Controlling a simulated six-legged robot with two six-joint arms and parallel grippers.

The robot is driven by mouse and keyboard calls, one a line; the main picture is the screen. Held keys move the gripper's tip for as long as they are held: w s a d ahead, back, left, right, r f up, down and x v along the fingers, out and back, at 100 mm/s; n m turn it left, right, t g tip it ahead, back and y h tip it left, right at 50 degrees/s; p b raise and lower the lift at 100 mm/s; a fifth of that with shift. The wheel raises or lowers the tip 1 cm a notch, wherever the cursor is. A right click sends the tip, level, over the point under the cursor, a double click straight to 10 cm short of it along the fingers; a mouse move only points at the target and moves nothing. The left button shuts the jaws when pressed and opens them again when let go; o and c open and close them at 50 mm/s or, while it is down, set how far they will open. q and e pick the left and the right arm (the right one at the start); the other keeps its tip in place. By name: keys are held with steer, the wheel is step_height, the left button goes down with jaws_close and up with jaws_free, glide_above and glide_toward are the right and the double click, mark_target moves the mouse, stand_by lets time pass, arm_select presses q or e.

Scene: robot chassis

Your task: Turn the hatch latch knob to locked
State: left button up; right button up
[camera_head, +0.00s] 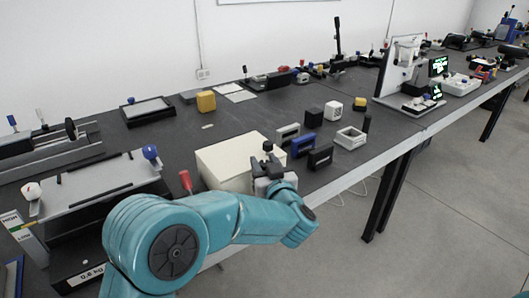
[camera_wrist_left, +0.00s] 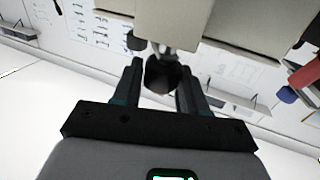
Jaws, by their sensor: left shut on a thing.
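The cream box (camera_head: 232,158) stands near the table's front edge in the head view. It shows at the top of the left wrist view as a pale body (camera_wrist_left: 220,22). A dark rounded latch knob (camera_wrist_left: 160,75) sticks out from it on a short metal stem. My left gripper (camera_head: 268,160) is at the box's front side, its arm reaching in from the lower left. In the left wrist view its two fingers (camera_wrist_left: 161,88) stand on either side of the knob, shut on it. The knob's turn angle cannot be told. My right gripper is not in view.
A red-handled part (camera_head: 185,180) stands just left of the box. Several small blocks, among them a blue one (camera_head: 303,145) and a black one (camera_head: 320,157), stand close to the right. A yellow block (camera_head: 206,101) lies behind. The floor in front is clear.

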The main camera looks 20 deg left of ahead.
arm_select(q)
steer(key=n+g+y+p, duration=0.3)
steer(key=y, duration=0.1)
steer(key=shift+r+g, duration=0.25)
steer(key=shift+g, duration=0.05)
steer(key=shift+f+n+g+y+p, duration=0.1)
steer(key=shift+n+g+y+p, duration=1.15)
steer(key=shift+n+g, duration=0.5)
steer(key=shift+g, duration=0.25)
steer(key=o, duration=0.9)
steer(key=shift+a, duration=0.1)
steer(key=shift+f, duration=0.15)
